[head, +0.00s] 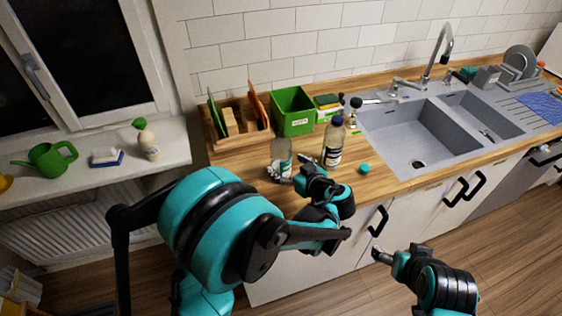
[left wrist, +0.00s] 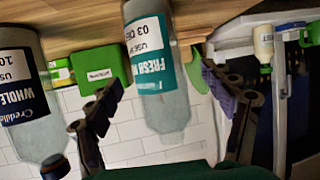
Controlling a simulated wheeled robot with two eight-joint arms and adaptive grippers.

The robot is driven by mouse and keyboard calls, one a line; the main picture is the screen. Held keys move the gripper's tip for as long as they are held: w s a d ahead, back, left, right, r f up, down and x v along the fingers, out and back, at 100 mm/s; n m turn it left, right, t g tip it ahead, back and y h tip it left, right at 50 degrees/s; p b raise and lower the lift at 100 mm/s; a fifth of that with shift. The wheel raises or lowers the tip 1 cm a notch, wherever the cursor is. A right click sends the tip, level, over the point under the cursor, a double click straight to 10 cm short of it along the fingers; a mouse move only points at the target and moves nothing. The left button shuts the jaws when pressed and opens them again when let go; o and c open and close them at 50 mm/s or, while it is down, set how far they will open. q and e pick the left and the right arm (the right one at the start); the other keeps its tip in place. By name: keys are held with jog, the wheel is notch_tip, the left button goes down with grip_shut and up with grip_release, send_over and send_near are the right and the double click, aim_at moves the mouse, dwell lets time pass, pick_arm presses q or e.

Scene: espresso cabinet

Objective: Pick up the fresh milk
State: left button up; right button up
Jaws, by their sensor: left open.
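The fresh milk (head: 281,155) is a clear bottle with a teal and white label, upright on the wooden counter. In the left wrist view, which is upside down, its label (left wrist: 155,65) reads "FRESH MI". My left gripper (head: 292,178) is open close to the bottle in the head view. In the left wrist view its fingers (left wrist: 165,105) are spread on either side of the bottle, with gaps showing; I cannot tell how deep the bottle lies between them. My right gripper (head: 382,256) is low in front of the cabinets, its jaw state unclear.
A whole milk bottle (head: 332,148) with a dark cap stands right of the fresh milk, also in the left wrist view (left wrist: 28,90). A small teal cap (head: 365,169) lies further right. A green box (head: 292,112) and wooden rack (head: 237,125) stand behind. The sink (head: 410,140) is right.

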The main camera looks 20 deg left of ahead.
pick_arm(q)
jog(key=b+x, duration=0.1)
jog(key=x, duration=0.4)
jog(key=shift+d, duration=0.1)
jog(key=c, duration=1.7)
jog(key=shift+r, duration=0.2)
